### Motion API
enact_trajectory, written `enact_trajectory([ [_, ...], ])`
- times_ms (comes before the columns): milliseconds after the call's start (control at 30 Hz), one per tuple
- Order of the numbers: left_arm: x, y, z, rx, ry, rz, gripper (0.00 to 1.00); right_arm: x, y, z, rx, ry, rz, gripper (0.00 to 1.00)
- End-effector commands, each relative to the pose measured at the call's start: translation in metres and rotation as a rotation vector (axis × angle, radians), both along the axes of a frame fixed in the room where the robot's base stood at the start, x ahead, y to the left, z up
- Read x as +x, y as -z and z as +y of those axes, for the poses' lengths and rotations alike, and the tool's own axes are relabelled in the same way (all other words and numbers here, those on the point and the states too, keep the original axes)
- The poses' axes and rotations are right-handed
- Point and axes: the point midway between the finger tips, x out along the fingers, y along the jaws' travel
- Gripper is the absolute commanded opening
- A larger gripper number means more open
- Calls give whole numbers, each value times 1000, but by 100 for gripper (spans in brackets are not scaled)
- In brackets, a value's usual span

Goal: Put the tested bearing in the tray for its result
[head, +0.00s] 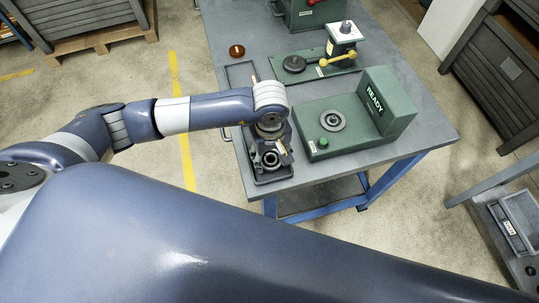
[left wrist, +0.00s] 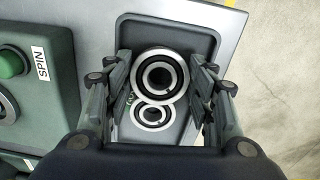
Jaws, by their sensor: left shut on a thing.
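My left gripper (head: 272,152) is over the front-left tray (head: 278,177). In the left wrist view its fingers (left wrist: 160,85) are on both sides of a steel bearing (left wrist: 179,65) with a dark bore, and they are shut on it. A second bearing (left wrist: 152,123) lies below, partly covered by the held one. The dark tray (left wrist: 190,32) surrounds both in that view. How far the held bearing is above the tray is unclear. The green tester (head: 395,120) stands to the right, its display reading READY. My right gripper is out of view.
The tester has a green button (head: 324,142), labelled SPIN in the left wrist view, and a round seat (head: 333,121). Another tray (head: 238,72) lies behind the gripper.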

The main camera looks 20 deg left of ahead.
Motion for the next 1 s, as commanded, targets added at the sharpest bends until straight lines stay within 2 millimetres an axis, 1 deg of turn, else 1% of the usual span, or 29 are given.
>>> enact_trajectory([
  [33, -9, 11, 2, 10, 1, 26, 0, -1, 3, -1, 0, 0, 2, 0],
  [100, -10, 12, 3, 10, 1, 28, 0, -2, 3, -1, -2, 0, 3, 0],
  [133, -10, 12, 3, 11, 1, 30, 55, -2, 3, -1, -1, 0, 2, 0],
  [167, -10, 12, 3, 11, 1, 30, 62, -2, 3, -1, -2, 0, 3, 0],
  [200, -10, 12, 3, 10, 1, 28, 71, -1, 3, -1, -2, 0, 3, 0],
  [433, -7, 9, 2, 8, 0, 21, 71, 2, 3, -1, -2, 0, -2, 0],
  [767, -6, 5, 2, 6, 1, 18, 71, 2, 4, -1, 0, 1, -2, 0],
  [867, -5, -4, 1, 5, 2, 14, 71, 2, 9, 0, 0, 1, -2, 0],
  [967, -4, -21, 1, 5, 3, 12, 71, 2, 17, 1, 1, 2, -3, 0],
  [1000, -4, -29, 1, 5, 2, 10, 71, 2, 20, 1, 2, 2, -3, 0],
])
